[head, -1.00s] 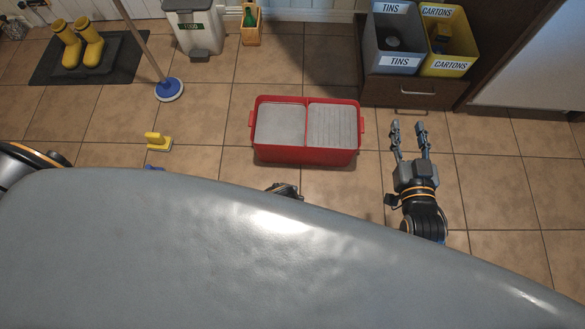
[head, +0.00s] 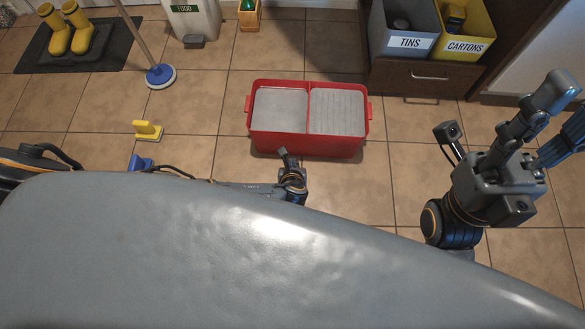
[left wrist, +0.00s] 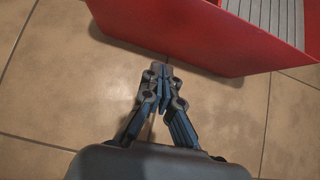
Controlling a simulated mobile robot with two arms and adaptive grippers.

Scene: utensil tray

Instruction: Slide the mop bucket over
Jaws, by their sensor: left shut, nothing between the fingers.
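The mop bucket (head: 307,144) is a red tub on the tiled floor in the middle of the head view. It has a smooth grey section on the left and a ridged grey section on the right. Its red wall (left wrist: 205,40) fills the upper part of the left wrist view. My left gripper (head: 284,153) is shut and empty, low at the bucket's near side, left of its middle. Its closed fingertips (left wrist: 160,70) are close to the wall; I cannot tell if they touch. My right gripper (head: 573,108) is raised at the right edge with its fingers apart, one partly cut off.
A yellow block-like item (head: 148,131) and a blue one (head: 140,163) are left of the bucket. A mop (head: 161,76) stands behind them. The tins bin (head: 406,44) and cartons bin (head: 466,47) are at back right. Floor right of the bucket is clear.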

